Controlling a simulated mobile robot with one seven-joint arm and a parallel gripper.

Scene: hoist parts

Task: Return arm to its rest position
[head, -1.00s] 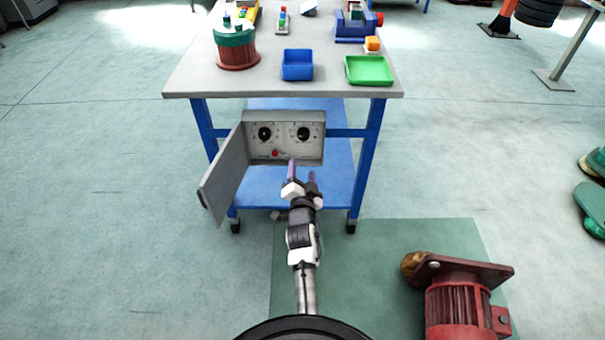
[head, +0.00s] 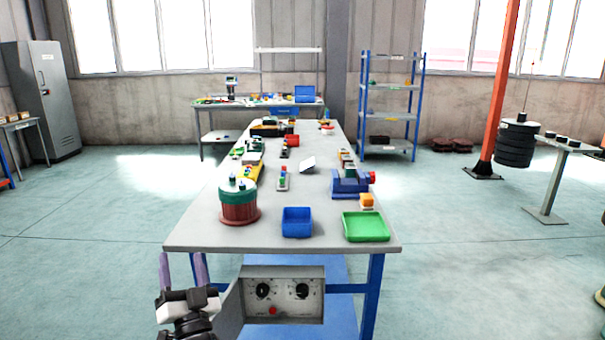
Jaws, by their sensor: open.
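My gripper (head: 183,272) is at the lower left of the head view, with its two purple fingers pointing up and apart. Nothing is between them. It is in front of the table's left front leg and left of the grey control box (head: 283,293). The box hangs below the table's front edge. Its face shows two black dials and a red button. Its door (head: 229,314) stands open to the left, beside my wrist; whether they touch cannot be told. The rest of my arm is below the frame.
The long grey table (head: 195,236) bears a green and red round part (head: 239,202), a blue bin (head: 297,222), a green tray (head: 365,227) and a blue vise (head: 350,184). A blue shelf rack (head: 389,115) stands behind. The floor to the left is clear.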

